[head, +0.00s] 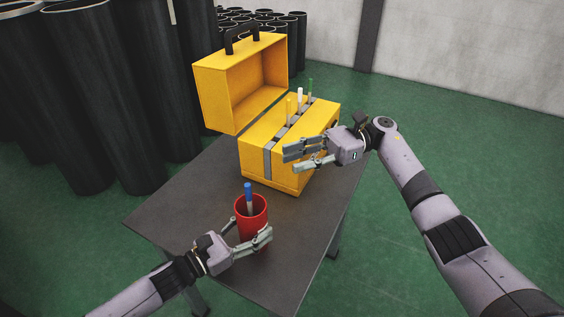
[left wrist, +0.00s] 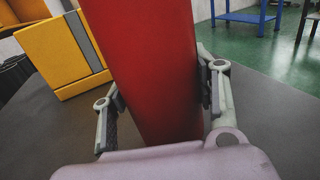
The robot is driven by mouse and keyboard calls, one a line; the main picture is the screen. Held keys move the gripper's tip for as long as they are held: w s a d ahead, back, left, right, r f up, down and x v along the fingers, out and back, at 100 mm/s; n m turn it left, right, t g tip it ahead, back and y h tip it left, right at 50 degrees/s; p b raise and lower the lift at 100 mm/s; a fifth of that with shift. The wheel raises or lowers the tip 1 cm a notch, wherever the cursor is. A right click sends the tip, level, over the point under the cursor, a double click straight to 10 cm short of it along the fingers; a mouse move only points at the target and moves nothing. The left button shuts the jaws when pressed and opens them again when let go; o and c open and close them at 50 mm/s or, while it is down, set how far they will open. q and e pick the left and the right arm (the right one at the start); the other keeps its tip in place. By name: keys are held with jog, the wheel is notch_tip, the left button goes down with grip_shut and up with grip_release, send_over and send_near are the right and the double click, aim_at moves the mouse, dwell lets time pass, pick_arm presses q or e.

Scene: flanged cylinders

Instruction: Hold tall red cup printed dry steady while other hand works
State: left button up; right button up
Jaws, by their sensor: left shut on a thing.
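The tall red cup (head: 251,211) stands upright on the dark table in the head view, with a blue-topped pen or marker (head: 249,197) sticking out of it. My left gripper (head: 246,236) is shut on the cup, with a finger on either side. In the left wrist view the red cup (left wrist: 148,70) fills the middle between the fingers of my left gripper (left wrist: 160,100). No print on the cup can be read. My right gripper (head: 298,157) is beside the right part of the yellow toolbox, its fingers apart, with nothing seen between them.
The yellow toolbox (head: 262,160) stands behind the cup with its lid (head: 211,100) raised. Several markers (head: 300,96) stand upright in its top. The dark table (head: 180,205) is bare left of the cup. Large black cylinders (head: 120,120) stand behind the table at left.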

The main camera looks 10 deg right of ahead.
dwell(0.3)
pick_arm(q)
jog(key=o, duration=1.5)
jog(key=v, duration=1.2)
jog(key=shift+d, duration=0.1)
jog(key=shift+s+f, duration=0.15)
